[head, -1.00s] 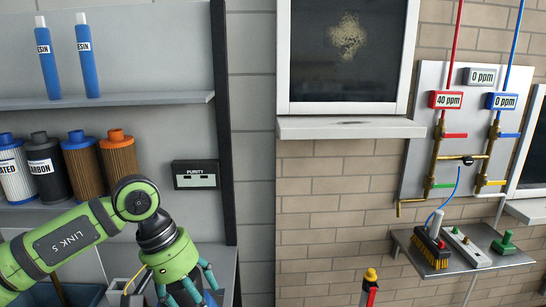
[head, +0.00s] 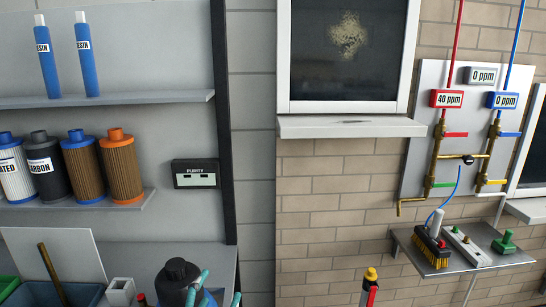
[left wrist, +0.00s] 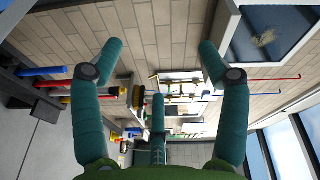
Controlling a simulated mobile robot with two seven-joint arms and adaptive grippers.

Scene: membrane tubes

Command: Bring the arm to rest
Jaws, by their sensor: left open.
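The green arm link is out of the head view. My right gripper is in neither view.
Filter cartridges (head: 84,170) and blue resin tubes (head: 87,55) stand on the left shelves. A purity display (head: 195,174) hangs beside them. At right are a valve panel (head: 470,130) and a small shelf (head: 480,265) with a brush (head: 431,247). A blue bin (head: 75,293) stands at lower left.

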